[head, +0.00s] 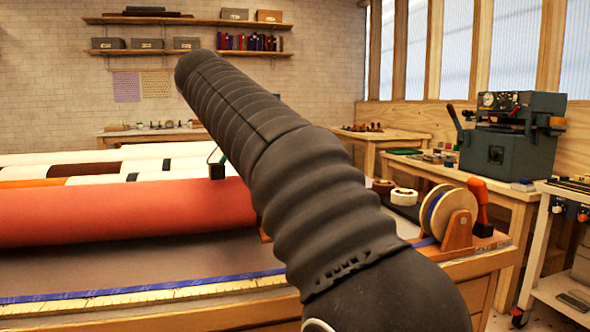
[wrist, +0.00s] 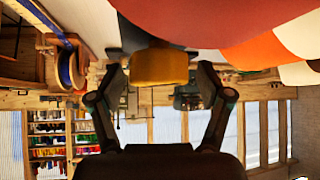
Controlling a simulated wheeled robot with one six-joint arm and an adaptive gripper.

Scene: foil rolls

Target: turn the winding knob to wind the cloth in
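A yellow-orange knob (wrist: 160,68) shows in the wrist view, at the end of a dark part beside the red cloth roll (wrist: 200,14). My gripper (wrist: 163,72) is open, with one finger on each side of the knob and a visible gap on both sides. In the head view the large red cloth roll (head: 120,212) lies across the table at the left. A flat grey-brown surface (head: 130,262) shows in front of it. My arm hides the knob, my gripper and the roll's right end in that view.
A wooden spool of blue ribbon (head: 448,215) stands at the table's right end, with an orange-handled tool (head: 480,205) behind it. A blue strip (head: 150,291) runs along the front edge. Tape rolls (head: 404,196) sit right of my arm. More rolls (head: 90,167) lie behind.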

